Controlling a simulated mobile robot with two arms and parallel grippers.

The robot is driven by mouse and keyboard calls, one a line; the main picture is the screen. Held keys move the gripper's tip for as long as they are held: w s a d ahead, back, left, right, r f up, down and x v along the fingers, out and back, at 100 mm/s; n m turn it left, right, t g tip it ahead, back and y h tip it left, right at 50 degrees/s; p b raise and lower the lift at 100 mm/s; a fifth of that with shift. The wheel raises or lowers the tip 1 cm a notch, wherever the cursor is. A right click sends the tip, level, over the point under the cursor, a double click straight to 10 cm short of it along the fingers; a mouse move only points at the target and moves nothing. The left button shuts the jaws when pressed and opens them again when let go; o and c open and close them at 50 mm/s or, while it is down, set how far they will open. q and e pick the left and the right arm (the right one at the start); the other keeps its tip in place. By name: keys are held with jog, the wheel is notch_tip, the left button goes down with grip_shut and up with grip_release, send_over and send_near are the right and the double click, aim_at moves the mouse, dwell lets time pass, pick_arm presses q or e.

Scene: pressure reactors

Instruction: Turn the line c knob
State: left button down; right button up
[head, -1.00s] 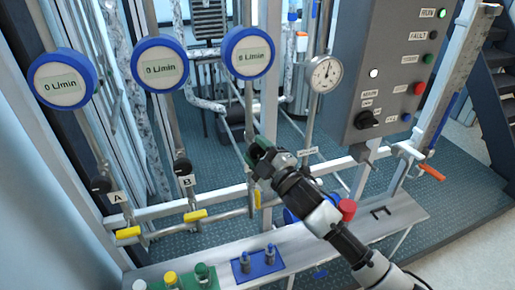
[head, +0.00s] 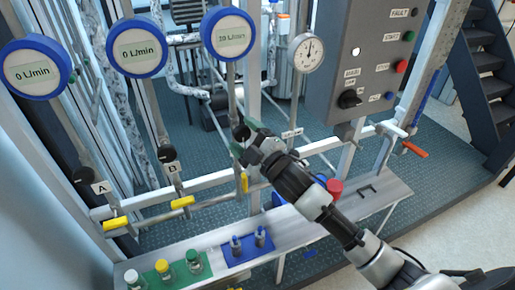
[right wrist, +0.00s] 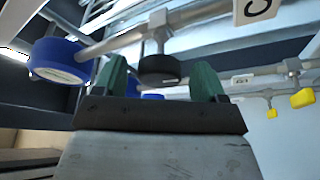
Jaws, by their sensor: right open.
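The black line C knob (head: 241,132) sits on the third pipe, below the third blue-rimmed flow display (head: 228,34), which shows a non-zero L/min value, seemingly 10. In the right wrist view the knob (right wrist: 160,68) lies between the fingertips and a little beyond them, near a C label (right wrist: 258,9). My right gripper (head: 247,146) has green fingertips and is at the knob, partly covering it in the head view. In the wrist view the gripper (right wrist: 163,80) is open, with space on both sides of the knob. My left gripper is out of view.
Knobs A (head: 83,175) and B (head: 166,153) stand left, with displays at 0 L/min. Yellow-handled valves (head: 182,202) line the lower pipe. A round gauge (head: 306,53) and a control box (head: 362,70) stand right. A shelf (head: 215,245) below holds vials.

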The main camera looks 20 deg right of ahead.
jog(key=b+v, duration=0.3)
jog(key=v, duration=0.6)
jog(key=shift+s, duration=0.3)
jog(key=shift+d, duration=0.1)
jog(key=w+d+f+m+g+h+b, duration=0.1)
jog(key=d+f+m+g+h, duration=0.15)
jog(key=f, duration=0.95)
jog(key=w+d+f+m+g+h, duration=0.1)
jog(key=d+f+m+g+h, duration=0.2)
jog(key=f, duration=0.9)
jog(key=s+d+f+m+g+h, duration=0.15)
jog(key=s+f, duration=0.25)
jog(key=f, duration=0.5)
jog(key=s+d+f+m+g, duration=0.1)
jog(key=s+f+m, duration=0.15)
jog(key=f, duration=0.65)
jog(key=s+a+f+m+g+b, duration=0.25)
jog(key=s+f+g, duration=0.35)
jog(key=s+f, duration=1.25)
jog(key=s+a+f+m+g, duration=0.1)
jog(key=s+f+g, duration=0.1)
jog(key=s, duration=0.7)
jog(key=s+a+f+g, duration=0.2)
jog(key=s+f, duration=0.1)
jog(key=s, duration=0.6)
jog(key=shift+f+m+p, duration=0.3)
jog(key=shift+f+m, duration=0.05)
jog(key=shift+m, duration=0.05)
